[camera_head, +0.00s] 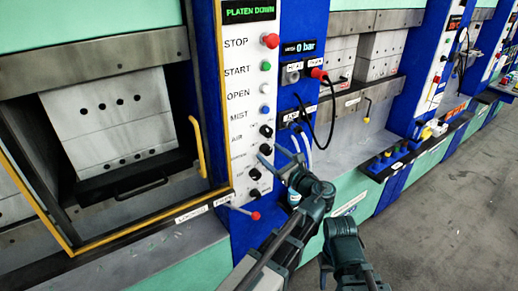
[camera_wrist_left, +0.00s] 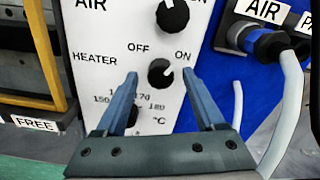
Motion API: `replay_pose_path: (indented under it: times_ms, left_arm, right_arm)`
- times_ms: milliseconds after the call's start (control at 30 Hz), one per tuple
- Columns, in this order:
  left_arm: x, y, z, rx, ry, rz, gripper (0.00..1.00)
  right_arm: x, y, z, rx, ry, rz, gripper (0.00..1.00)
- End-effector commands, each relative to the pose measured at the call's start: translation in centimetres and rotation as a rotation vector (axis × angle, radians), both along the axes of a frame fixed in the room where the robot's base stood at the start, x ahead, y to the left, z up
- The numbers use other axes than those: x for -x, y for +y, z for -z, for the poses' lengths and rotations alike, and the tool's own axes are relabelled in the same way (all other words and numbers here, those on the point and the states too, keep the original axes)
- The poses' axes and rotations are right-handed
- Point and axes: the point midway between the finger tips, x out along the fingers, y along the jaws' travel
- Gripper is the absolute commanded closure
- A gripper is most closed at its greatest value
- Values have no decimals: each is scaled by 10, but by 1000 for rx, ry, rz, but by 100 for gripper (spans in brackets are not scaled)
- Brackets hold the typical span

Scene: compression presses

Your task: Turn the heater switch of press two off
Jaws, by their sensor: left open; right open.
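The heater switch (camera_wrist_left: 160,73) is a black round knob on a white panel. OFF is printed at its upper left and ON at its upper right. A pale mark on the knob seems to lean toward the ON side. It also shows in the head view (camera_head: 265,149), partly close behind the fingertips. My left gripper (camera_wrist_left: 160,75) is open, with one finger on each side of the knob in the picture; contact cannot be told. It shows in the head view (camera_head: 271,153) before the panel. My right gripper (camera_head: 345,272) is low at the bottom edge, open and away from the panel.
The air knob (camera_wrist_left: 172,16) sits above the heater switch, and a temperature dial (camera_wrist_left: 131,113) lies below it, partly behind a finger. Hose fittings (camera_wrist_left: 265,42) are to the right. A red-tipped lever (camera_head: 255,215) sticks out below the panel. The grey floor at right is clear.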

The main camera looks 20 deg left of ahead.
Motion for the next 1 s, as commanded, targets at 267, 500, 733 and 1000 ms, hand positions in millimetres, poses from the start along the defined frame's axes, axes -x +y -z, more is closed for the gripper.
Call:
replay_pose_path:
  times_ms: [267, 500, 733, 1000]
  left_arm:
    - [-2, -1, 0, 0, 0, 1, 29]
    - [-2, -1, 0, 0, 0, 1, 61]
    - [-2, -1, 0, 0, 0, 1, 100]
    - [-2, -1, 0, 10, -13, 1, 100]
  right_arm:
    - [0, 0, 0, 0, 0, 0, 50]
    - [0, 0, 0, 0, 0, 0, 50]
    - [0, 0, 0, 0, 0, 0, 50]
    - [0, 0, 0, 0, 0, 0, 50]
